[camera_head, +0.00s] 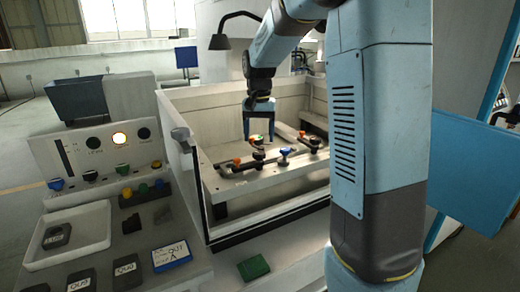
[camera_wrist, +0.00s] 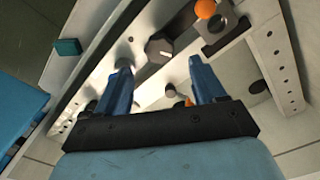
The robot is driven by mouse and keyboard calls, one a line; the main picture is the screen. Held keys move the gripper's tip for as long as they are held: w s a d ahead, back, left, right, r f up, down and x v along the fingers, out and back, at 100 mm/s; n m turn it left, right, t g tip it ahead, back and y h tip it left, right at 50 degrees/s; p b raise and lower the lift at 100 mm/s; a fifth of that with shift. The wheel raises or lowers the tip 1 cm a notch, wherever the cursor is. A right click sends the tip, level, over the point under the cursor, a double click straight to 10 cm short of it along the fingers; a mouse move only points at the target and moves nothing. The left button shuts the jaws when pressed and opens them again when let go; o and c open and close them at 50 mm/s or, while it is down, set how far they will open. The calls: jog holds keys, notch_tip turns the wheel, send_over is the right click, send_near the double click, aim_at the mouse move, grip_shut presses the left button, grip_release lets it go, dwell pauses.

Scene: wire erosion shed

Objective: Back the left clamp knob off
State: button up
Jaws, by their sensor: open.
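My gripper (camera_head: 259,138) points down over the fixture plate inside the machine tank, its two blue fingers spread. In the wrist view my gripper (camera_wrist: 160,65) is open and empty. A dark faceted knob with a white mark (camera_wrist: 158,48) shows just past the gap between the fingertips, apart from both. I cannot tell for certain that it is the left clamp knob. An orange knob (camera_wrist: 205,8) is at the top edge. In the head view, an orange knob (camera_head: 237,161) and a blue knob (camera_head: 284,152) sit on the clamps, with other knobs partly behind the fingers.
The tank's front wall (camera_head: 270,217) and left side panel (camera_head: 188,180) bound the work area. A green block (camera_head: 253,267) lies before the tank.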

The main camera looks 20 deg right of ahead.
aim_at(259, 152)
jog(key=shift+f, duration=2.8)
jog(key=c, duration=1.1)
jog(key=shift+o, duration=0.2)
jog(key=n, duration=0.5)
jog(key=shift+n, duration=0.3)
jog(key=n, duration=0.5)
jog(key=shift+n, duration=0.3)
